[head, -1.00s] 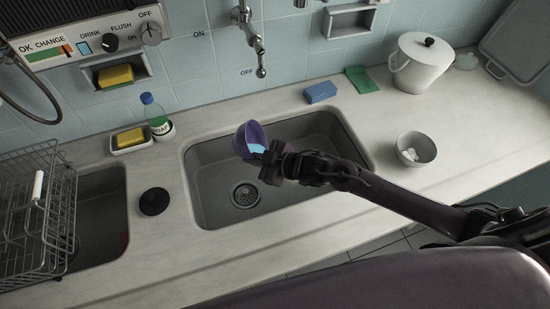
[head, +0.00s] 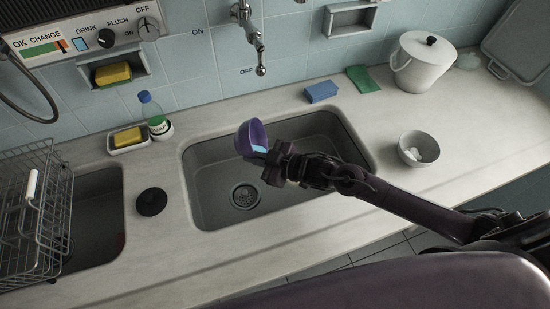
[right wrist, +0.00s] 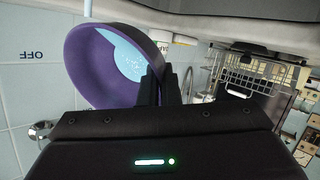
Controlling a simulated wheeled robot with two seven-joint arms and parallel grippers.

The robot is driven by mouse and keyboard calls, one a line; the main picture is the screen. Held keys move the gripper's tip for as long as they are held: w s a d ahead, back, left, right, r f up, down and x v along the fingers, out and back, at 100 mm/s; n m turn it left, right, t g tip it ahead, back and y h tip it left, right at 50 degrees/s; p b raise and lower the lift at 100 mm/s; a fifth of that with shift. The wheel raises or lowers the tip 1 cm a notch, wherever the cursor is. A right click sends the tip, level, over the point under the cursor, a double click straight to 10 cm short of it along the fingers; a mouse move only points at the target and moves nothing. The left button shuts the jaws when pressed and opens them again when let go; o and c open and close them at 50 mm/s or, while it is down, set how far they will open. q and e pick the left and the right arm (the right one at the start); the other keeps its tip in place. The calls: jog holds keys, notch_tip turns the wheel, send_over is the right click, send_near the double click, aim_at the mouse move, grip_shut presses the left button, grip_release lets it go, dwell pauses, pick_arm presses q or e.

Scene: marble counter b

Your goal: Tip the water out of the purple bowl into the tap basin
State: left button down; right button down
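The purple bowl (head: 246,136) is in the air over the tap basin (head: 212,190), near its back edge, and is tilted. Pale blue water (head: 259,149) shows inside it near the rim by the gripper. In the right wrist view the bowl (right wrist: 88,72) is large and the water (right wrist: 124,56) lies against one side. My right gripper (head: 273,155) is shut on the bowl's rim; its dark fingers (right wrist: 160,86) show there. My left gripper is not in view.
The tap (head: 258,48) hangs from the wall behind the basin. A soap bottle (head: 155,118), yellow sponge (head: 127,137) and black disc (head: 151,201) are left of it. A wire rack (head: 35,215) stands far left. A grey bowl (head: 417,148) and white pot (head: 423,62) are right.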

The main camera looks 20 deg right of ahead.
jog(key=shift+d+r+b, duration=0.1)
jog(key=shift+b, duration=0.3)
jog(key=shift+s+d+r+t+y+b, duration=0.1)
jog(key=shift+s+d+t+y+b, duration=0.15)
jog(key=shift+d+t+y+b, duration=0.25)
dwell(0.3)
jog(key=p, duration=0.2)
jog(key=a+r+g+h+p, duration=0.1)
jog(key=p, duration=0.1)
jog(key=shift+w+a+r+h+p, duration=0.25)
jog(key=shift+w+h+p, duration=0.05)
jog(key=shift+w+p, duration=0.1)
jog(key=shift+a+f+n+g+h, duration=0.15)
jog(key=shift+f+g+h, duration=0.15)
jog(key=shift+f, duration=0.3)
jog(key=shift+a+f+n+g+h, duration=0.15)
jog(key=shift+f+g+h, duration=0.15)
jog(key=shift+f, duration=0.3)
jog(key=w+a+f+n+g+h+p, duration=0.2)
jog(key=w+a+f+g+h+p, duration=0.1)
jog(key=a+f+g+h, duration=0.2)
jog(key=shift+a+h+p, duration=0.35)
jog(key=shift+a+h, duration=1)
jog(key=shift+h, duration=1.05)
